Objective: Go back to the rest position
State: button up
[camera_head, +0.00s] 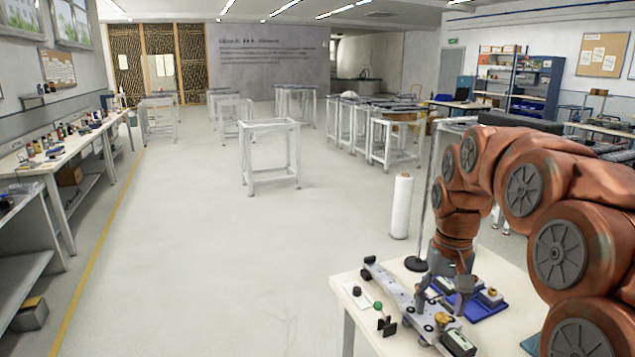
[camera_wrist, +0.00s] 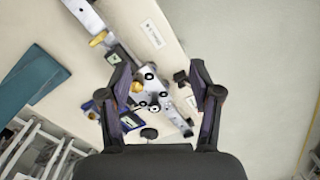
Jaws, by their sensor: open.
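My gripper (camera_head: 450,291) is at the end of my orange arm, low over the white table (camera_head: 352,328) at the lower right of the head view. In the wrist view my gripper (camera_wrist: 160,95) is open, its two dark fingers apart. Between and beyond the fingers lies a long grey metal track piece (camera_head: 392,286) with round fittings, also in the wrist view (camera_wrist: 128,68). Nothing is clearly held. My gripper hides part of the track in the head view.
A blue tray (camera_head: 492,307) with small parts sits behind the track. A green-topped part (camera_head: 378,306) and a dark box (camera_head: 458,343) are near the table's front. A white roll (camera_head: 401,207) stands behind the table. The floor (camera_head: 200,260) to the left is clear.

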jog(key=s+a+f, duration=0.1)
jog(key=s+f, duration=0.1)
jog(key=s, duration=0.8)
jog(key=s+a+f+n+p, duration=0.1)
jog(key=s+a+f, duration=0.1)
jog(key=s, duration=0.8)
jog(key=s+a+f+g, duration=0.1)
jog(key=s+a+f, duration=0.1)
jog(key=s, duration=0.8)
jog(key=shift+s+f+p, duration=0.2)
jog(key=shift+f+p, duration=0.1)
jog(key=shift+f, duration=0.15)
